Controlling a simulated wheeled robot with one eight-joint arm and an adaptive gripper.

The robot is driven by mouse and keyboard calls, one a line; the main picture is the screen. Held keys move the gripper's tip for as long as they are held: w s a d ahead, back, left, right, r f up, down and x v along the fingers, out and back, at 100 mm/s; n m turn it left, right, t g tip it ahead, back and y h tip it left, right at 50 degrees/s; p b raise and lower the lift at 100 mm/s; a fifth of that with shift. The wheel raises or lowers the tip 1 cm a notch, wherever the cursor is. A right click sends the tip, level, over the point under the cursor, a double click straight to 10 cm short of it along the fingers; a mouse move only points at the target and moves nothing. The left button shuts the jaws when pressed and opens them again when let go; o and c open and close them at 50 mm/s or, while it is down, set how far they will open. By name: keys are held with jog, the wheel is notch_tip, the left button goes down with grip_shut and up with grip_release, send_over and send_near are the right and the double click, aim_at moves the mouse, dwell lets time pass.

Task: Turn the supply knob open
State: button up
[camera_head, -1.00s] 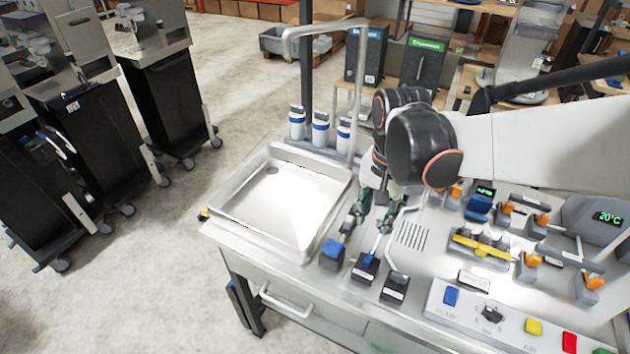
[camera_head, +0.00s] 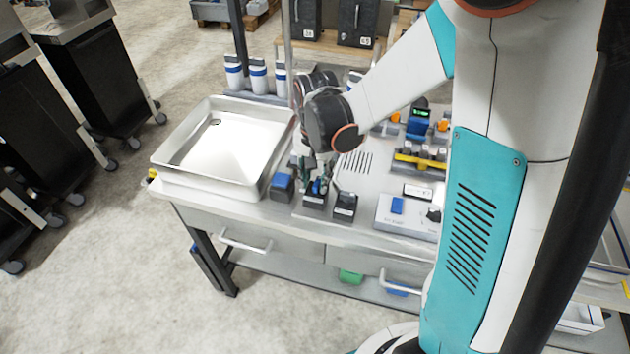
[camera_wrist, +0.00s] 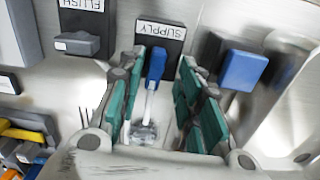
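The supply knob is a black block with a white SUPPLY label (camera_wrist: 160,30) and a blue lever (camera_wrist: 155,64) in the wrist view. In the head view its black block (camera_head: 315,199) stands at the front of the bench, in the middle of three blocks. My gripper (camera_wrist: 165,66) is open, with one green-padded finger on each side of the blue lever. Gaps show between the lever and both fingers, wider on the right. In the head view my gripper (camera_head: 316,182) is low over the supply block, and its fingers partly hide the lever.
A black FLUSH block (camera_wrist: 85,20) with a grey lever is on one side, and a block with a blue part (camera_wrist: 243,70) on the other. A metal sink tray (camera_head: 180,178) lies left. A grey button panel (camera_head: 385,212) lies right of the blocks.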

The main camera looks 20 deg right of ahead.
jog(key=shift+s+d+r, duration=0.15)
jog(key=shift+s+d, duration=0.1)
jog(key=shift+s, duration=0.5)
jog(key=shift+w+a+f, duration=0.15)
jog(key=shift+w+f, duration=0.05)
jog(key=shift+w, duration=0.1)
jog(key=shift+s+a+r, duration=0.1)
jog(key=shift+s, duration=0.1)
grip_shut()
jog(key=shift+n, duration=0.5)
grip_release()
jog(key=shift+a, duration=0.1)
